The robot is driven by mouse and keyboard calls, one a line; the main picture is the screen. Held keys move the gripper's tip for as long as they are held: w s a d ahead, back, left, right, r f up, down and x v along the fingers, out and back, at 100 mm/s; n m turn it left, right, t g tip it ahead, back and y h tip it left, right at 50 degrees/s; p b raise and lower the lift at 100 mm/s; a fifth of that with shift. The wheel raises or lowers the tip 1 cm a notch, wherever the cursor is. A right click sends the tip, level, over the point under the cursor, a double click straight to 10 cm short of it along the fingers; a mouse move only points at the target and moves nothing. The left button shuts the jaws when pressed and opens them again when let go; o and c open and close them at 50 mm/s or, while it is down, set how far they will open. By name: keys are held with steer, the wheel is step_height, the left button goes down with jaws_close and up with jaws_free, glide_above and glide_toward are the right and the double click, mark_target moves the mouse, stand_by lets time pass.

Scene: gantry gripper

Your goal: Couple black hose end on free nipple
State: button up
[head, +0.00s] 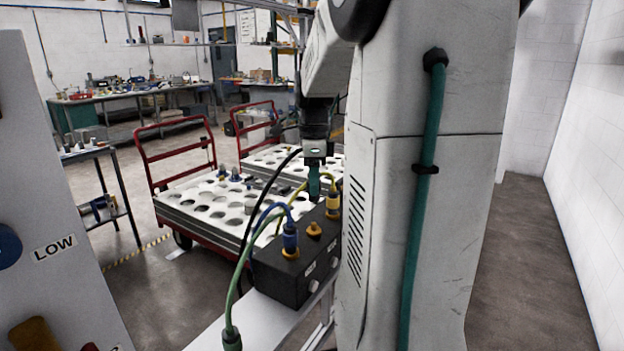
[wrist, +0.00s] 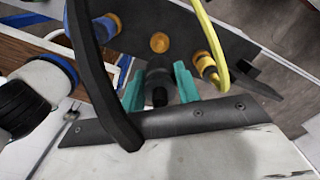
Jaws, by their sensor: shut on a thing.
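My gripper (head: 313,186) has teal fingers, which also show in the wrist view (wrist: 158,90). They are shut on the black hose end (wrist: 159,96), a dark round piece between them. The black hose (wrist: 98,75) arcs close to the wrist camera. The free nipple (head: 315,229) is an orange stub on top of the black box (head: 290,281), between the blue and yellow couplings. In the wrist view the nipple (wrist: 159,42) lies beyond the fingertips, with a visible gap. My gripper is above the box.
A blue hose coupling (head: 290,238) stands left of the free nipple and a yellow one (head: 333,203) to its right, both close to my fingers. A green hose (head: 238,280) hangs in front of the box. White trays with round holes (head: 205,215) stand on red carts behind.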

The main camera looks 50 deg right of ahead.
glide_above(314, 223)
steer(key=shift+f, duration=2.75)
steer(key=shift+f, duration=1.55)
steer(key=o, duration=1)
step_height(314, 223, up, 8)
steer(key=shift+f, duration=0.1)
